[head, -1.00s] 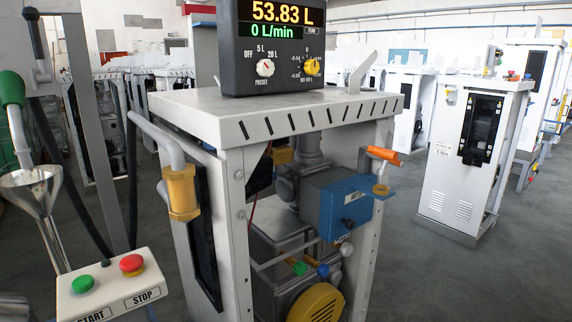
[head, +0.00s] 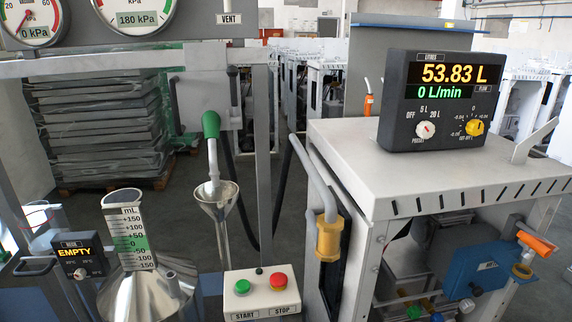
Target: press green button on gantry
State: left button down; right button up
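The green button (head: 242,286) sits on the left of a white control box (head: 262,296), above the label START. A red button (head: 278,279) sits on the same box to its right, above STOP. The grey gantry frame (head: 263,150) rises behind the box, with a crossbar running to the left. Neither of my grippers shows in the head view.
The dispenser cabinet (head: 340,160) stands right of the box, its display (head: 432,95) reading 53.83 L and 0 L/min. A funnel under a green-handled nozzle (head: 211,125) and a measuring can (head: 137,250) stand left. A unit (head: 78,255) reads EMPTY. Gauges hang at upper left.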

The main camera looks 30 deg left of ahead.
aim_at(242, 286)
jog(key=u, duration=1.8)
